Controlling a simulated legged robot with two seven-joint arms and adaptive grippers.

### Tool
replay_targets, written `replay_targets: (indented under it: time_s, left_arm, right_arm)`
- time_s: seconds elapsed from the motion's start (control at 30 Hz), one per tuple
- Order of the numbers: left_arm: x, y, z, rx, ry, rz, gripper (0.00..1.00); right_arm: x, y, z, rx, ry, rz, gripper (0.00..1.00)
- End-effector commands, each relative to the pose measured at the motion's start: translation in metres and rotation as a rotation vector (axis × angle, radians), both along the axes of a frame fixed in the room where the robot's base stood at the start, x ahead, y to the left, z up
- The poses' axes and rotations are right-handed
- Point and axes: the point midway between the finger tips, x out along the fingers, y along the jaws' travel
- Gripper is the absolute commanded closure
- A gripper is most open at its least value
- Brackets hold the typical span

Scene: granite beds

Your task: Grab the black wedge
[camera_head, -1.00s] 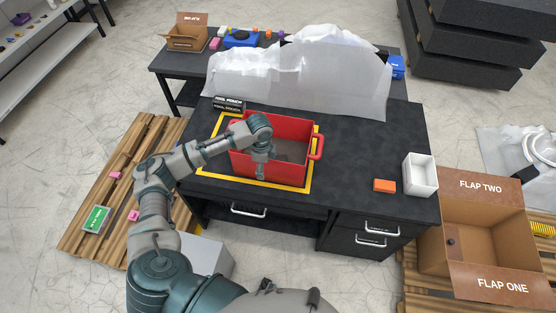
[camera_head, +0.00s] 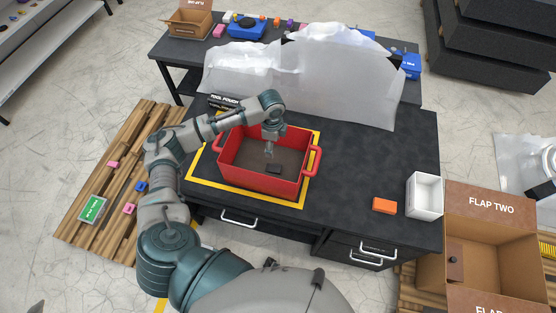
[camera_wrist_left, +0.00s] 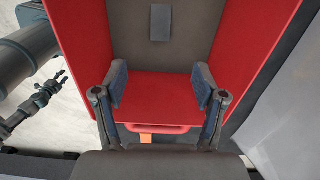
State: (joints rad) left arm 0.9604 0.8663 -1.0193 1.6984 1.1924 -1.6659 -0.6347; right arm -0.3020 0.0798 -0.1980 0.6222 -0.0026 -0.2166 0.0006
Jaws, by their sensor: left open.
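The black wedge (camera_head: 274,169) lies on the floor of the red crate (camera_head: 258,182), towards its front right; it looks like a small dark block. In the left wrist view it is a dark grey rectangle (camera_wrist_left: 161,22) near the top. My left gripper (camera_head: 269,151) is open and empty, inside the crate's opening, just above and behind the wedge in the head view. Its two fingers (camera_wrist_left: 160,88) stand apart in the wrist view, with the wedge beyond them. My right gripper (camera_wrist_left: 48,92) seems to show at the left of the wrist view; its jaws are unclear.
The crate stands inside a yellow outline on the black table (camera_head: 345,190). An orange block (camera_head: 384,205) and a white bin (camera_head: 424,194) are to its right. A translucent sheet (camera_head: 320,85) rises behind it.

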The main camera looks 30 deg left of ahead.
Motion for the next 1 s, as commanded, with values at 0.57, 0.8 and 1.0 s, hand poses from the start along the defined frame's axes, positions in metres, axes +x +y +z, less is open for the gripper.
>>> replay_targets:
  time_s: [0.57, 0.8, 1.0]
  left_arm:
    - [0.0, -0.001, -0.113, 0.001, 0.004, 0.0, 0.29]
    - [0.002, 0.0, -0.132, 0.002, 0.004, 0.0, 0.29]
    - [0.007, -0.001, -0.164, 0.001, 0.004, 0.0, 0.29]
  right_arm:
    - [0.0, 0.0, -0.004, 0.0, 0.005, 0.001, 0.6]
    - [0.0, 0.0, -0.004, 0.0, 0.004, 0.0, 0.6]
    - [-0.001, 0.001, -0.006, 0.001, 0.005, 0.0, 0.6]
